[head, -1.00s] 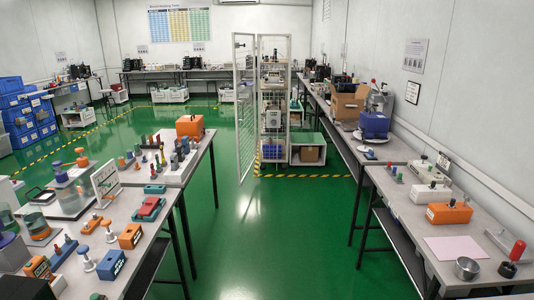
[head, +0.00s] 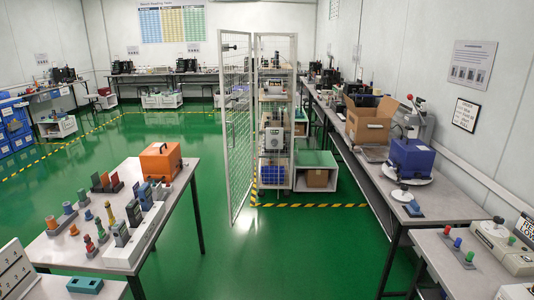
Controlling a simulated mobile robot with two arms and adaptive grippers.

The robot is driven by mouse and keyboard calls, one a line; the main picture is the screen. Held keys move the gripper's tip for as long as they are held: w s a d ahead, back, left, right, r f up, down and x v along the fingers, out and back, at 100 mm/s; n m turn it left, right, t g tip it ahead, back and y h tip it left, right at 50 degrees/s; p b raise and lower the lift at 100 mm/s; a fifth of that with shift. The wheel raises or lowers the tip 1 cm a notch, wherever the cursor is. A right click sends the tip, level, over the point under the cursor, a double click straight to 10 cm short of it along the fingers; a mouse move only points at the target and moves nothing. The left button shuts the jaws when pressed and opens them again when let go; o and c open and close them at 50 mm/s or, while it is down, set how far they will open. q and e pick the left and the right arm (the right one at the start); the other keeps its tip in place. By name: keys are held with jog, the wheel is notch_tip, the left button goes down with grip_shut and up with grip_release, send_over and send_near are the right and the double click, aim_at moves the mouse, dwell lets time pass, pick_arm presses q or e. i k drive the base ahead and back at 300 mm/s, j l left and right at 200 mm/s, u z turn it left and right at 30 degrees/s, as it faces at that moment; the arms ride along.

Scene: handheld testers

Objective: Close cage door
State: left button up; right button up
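The cage (head: 294,90) is a tall, narrow white frame with shelves of equipment, standing ahead near the middle of the head view. Its wire mesh door (head: 237,130) stands swung open to the left of the cage, its free edge nearer to me. A dark knob or latch (head: 229,47) sticks out near the top of the door's free edge. Neither of my grippers shows in the head view.
A table with handheld testers (head: 70,247) stands at left front. A long bench (head: 375,180) runs along the right wall, with a cardboard box (head: 370,122) and a blue box (head: 413,156). The green floor (head: 270,260) between them is clear. Yellow-black tape (head: 310,205) edges the cage area.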

aim_at(220, 46)
jog(key=i+l+u, duration=0.1)
jog(key=i, duration=0.35)
jog(key=i+l+u, duration=0.1)
jog(key=i, duration=0.4)
jog(key=i+l, duration=0.25)
jog(key=i, duration=0.2)
jog(key=i+l+u, duration=0.15)
jog(key=i, duration=0.3)
